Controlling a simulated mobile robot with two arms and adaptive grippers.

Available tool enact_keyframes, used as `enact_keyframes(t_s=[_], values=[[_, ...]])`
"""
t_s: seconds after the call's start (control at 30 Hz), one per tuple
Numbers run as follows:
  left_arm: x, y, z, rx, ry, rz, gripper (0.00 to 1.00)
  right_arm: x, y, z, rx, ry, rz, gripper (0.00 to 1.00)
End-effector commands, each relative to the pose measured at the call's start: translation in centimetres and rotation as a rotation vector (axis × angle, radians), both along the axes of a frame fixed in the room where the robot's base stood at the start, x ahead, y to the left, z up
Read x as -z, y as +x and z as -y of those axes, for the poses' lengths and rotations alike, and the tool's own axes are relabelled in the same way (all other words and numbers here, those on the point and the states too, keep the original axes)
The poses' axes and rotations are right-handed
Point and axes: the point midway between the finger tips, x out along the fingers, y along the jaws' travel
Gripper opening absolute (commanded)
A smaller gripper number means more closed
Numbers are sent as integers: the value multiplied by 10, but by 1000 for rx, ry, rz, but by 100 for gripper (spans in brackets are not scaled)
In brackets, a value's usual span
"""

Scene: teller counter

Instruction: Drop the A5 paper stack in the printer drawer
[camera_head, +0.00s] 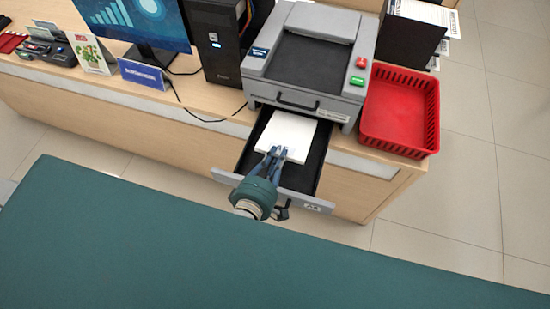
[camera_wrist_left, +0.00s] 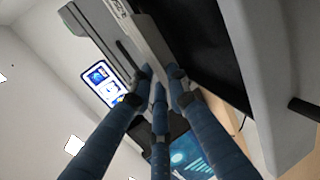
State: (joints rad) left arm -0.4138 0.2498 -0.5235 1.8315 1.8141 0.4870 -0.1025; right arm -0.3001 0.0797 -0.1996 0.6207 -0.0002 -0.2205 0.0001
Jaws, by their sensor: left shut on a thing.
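The white A5 paper stack (camera_head: 289,132) is over the pulled-out printer drawer (camera_head: 318,206), within its side walls. I cannot tell whether it touches the drawer's dark floor. My left gripper (camera_head: 277,153), with dark blue fingers, is shut on the near edge of the stack. The fingers also show in the left wrist view (camera_wrist_left: 160,84), where the stack is hard to make out. The grey printer (camera_head: 310,60) stands on the counter above and behind the drawer. My right gripper is not in view.
A red basket (camera_head: 399,110) stands right of the printer. A black computer tower (camera_head: 213,42) and a monitor (camera_head: 134,22) stand to its left, with cables on the counter. A blue sign (camera_head: 142,74) is near the counter edge. Open floor lies at the right.

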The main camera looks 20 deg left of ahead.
Motion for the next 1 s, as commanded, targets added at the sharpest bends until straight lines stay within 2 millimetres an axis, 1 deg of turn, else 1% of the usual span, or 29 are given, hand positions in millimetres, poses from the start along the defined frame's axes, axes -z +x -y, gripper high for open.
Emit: enact_keyframes(t_s=[0.37, 0.4, 0.47, 0.5, 0.87, 0.97, 1.0], values=[[-1, 1, 0, 0, 0, 3, 0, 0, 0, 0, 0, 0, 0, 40], [-1, 1, 0, 0, 0, 3, 22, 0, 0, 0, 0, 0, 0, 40], [-1, 1, 0, 0, 0, 3, 33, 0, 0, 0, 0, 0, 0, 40], [-1, 0, 0, 0, 0, 3, 38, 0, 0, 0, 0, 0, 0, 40], [0, -2, 0, 0, 0, -1, 38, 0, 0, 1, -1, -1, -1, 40], [-3, -10, -1, 1, 0, 0, 38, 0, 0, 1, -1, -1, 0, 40], [-4, -17, -1, 1, 0, -2, 38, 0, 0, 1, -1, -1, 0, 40]])
